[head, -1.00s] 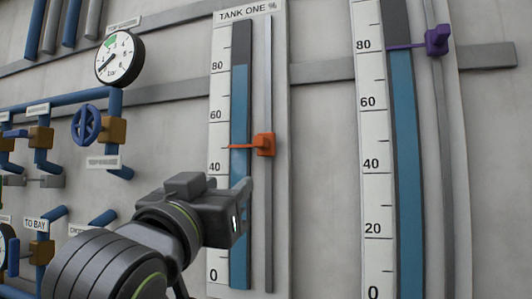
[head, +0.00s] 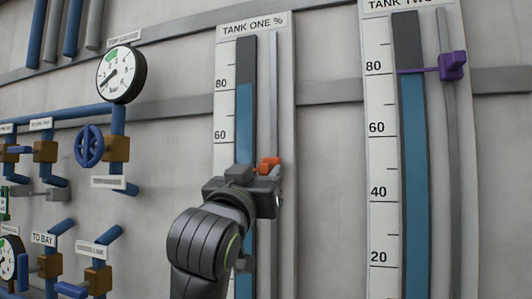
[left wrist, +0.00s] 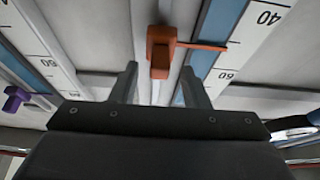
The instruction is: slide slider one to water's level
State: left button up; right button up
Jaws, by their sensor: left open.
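Slider one is an orange block (head: 269,163) with a thin pointer on the grey rail of the TANK ONE gauge (head: 226,75). It sits between the 40 and 60 marks, well below the top of the blue water (head: 245,110), which is near 80. My left gripper (head: 272,186) is in front of the gauge, just below the slider, and hides part of it. In the left wrist view the slider (left wrist: 160,50) is centred between the tips of the open left gripper (left wrist: 160,75); I cannot tell if they touch. My right gripper is not in view.
The TANK TWO gauge (head: 381,100) with a purple slider (head: 452,66) stands to the right. To the left are a round dial (head: 121,74), a blue handwheel (head: 89,146) and blue pipes. Horizontal grey rails cross the wall.

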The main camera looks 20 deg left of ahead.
aim_at(264, 171)
pick_arm(q)
jog(key=shift+p+x, duration=0.65)
jog(key=shift+x, duration=1.15)
grip_shut()
